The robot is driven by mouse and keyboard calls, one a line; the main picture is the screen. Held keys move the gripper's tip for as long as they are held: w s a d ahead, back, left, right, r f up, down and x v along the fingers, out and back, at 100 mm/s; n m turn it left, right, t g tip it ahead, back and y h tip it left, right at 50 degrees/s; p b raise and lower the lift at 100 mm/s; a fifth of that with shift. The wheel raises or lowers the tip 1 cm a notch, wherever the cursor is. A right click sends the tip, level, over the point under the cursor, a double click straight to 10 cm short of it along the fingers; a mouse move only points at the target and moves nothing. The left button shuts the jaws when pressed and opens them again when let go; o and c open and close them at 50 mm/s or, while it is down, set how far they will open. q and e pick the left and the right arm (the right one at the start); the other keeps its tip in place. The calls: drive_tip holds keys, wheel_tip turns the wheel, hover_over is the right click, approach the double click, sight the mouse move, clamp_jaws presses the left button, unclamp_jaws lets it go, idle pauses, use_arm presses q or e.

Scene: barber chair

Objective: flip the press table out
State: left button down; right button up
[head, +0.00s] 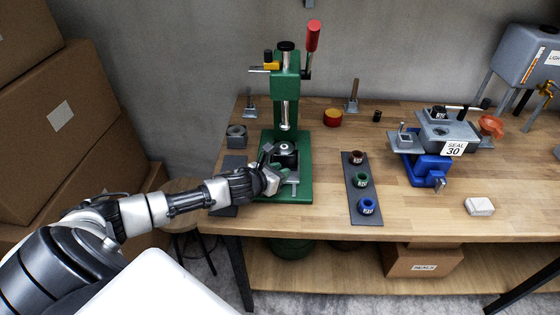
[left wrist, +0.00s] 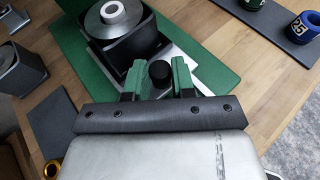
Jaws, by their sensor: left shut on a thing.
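The green press (head: 286,95) stands on the workbench with a red-handled lever at its top. Its press table, a grey plate (left wrist: 182,52) low over the green base, carries a black square holder (head: 285,150) with a round metal part in it. The holder also shows in the left wrist view (left wrist: 125,42). A black knob (left wrist: 159,72) sits at the table's near edge. My left gripper (head: 270,178) reaches the front of the press table. In the left wrist view, its two fingers (left wrist: 158,80) are shut on the knob, one on either side. My right gripper is not in view.
A dark mat (head: 364,205) with several coloured rings lies right of the press. A blue vise-like fixture (head: 428,168) marked SEAL 30 and a white block (head: 479,206) are farther right. A grey block (head: 236,136) stands left of the press. Cardboard boxes (head: 60,120) fill the left side.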

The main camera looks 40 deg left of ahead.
use_arm(q)
drive_tip(key=s+d, duration=0.2)
drive_tip(key=s, duration=0.1)
drive_tip(key=s+d+p, duration=0.1)
drive_tip(key=s, duration=0.1)
drive_tip(key=shift+s+d, duration=0.1)
drive_tip(key=shift+f, duration=0.15)
drive_tip(key=c, duration=0.9)
unclamp_jaws()
drive_tip(key=shift+s, duration=0.1)
drive_tip(key=shift+c, duration=0.2)
